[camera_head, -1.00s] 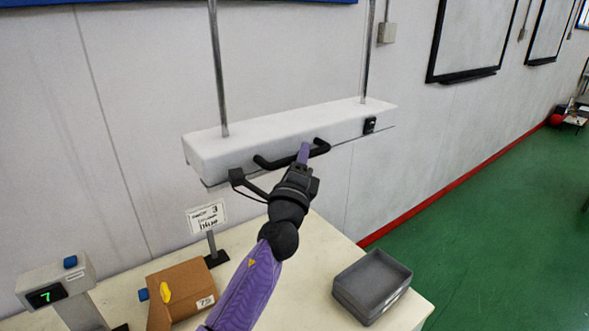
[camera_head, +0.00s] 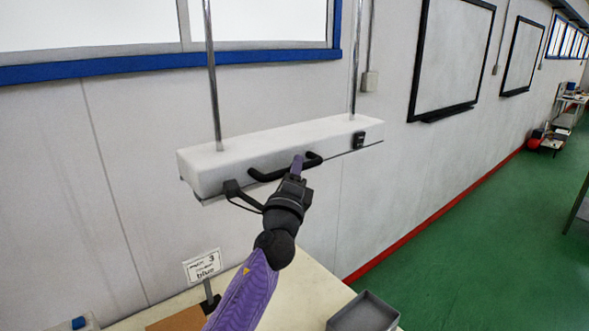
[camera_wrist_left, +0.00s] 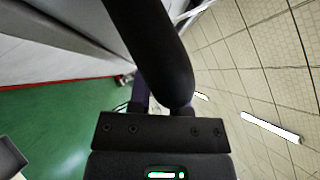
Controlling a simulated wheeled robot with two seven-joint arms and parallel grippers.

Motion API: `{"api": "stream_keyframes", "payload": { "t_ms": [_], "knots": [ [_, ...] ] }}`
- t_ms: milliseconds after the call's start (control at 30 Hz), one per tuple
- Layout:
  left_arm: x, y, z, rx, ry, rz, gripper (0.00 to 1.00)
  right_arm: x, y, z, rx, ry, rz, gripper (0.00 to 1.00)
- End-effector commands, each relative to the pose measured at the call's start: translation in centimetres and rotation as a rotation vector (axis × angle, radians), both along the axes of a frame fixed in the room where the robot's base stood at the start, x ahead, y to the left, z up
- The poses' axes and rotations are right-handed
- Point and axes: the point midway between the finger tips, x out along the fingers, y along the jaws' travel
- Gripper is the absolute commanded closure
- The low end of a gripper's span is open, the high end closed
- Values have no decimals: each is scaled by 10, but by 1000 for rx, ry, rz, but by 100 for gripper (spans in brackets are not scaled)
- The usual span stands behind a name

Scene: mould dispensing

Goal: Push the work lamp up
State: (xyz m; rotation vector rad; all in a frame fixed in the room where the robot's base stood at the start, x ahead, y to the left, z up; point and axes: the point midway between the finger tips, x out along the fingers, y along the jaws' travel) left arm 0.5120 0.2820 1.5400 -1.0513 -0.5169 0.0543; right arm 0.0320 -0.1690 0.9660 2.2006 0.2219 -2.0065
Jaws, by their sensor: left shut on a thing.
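The work lamp (camera_head: 225,161) is a long white box hung on two metal rods in front of the wall. A black bar handle (camera_head: 268,175) runs along its front, and it crosses the left wrist view (camera_wrist_left: 150,45) as a thick dark bar. My left gripper (camera_head: 297,164) is shut on the handle, right of its middle. The fingers are mostly hidden behind the bar in the wrist view. My right gripper is not in view.
A blue window sill (camera_head: 120,66) runs above. Green floor lies open at right.

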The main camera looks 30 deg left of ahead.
Motion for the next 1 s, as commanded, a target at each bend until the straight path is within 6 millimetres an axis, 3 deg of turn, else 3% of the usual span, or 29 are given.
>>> {"api": "stream_keyframes", "payload": {
  "t_ms": [100,133,300,633,1000],
  "knots": [
    [-1,1,7,4,-15,1,100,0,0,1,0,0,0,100],
    [-1,1,7,4,-15,1,75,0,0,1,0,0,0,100],
    [-1,1,6,4,-12,1,42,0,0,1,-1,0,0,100],
    [-5,-1,1,2,-8,1,42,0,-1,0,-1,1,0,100],
    [-70,-22,-30,3,-8,-1,42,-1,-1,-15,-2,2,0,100]
  ]
}}
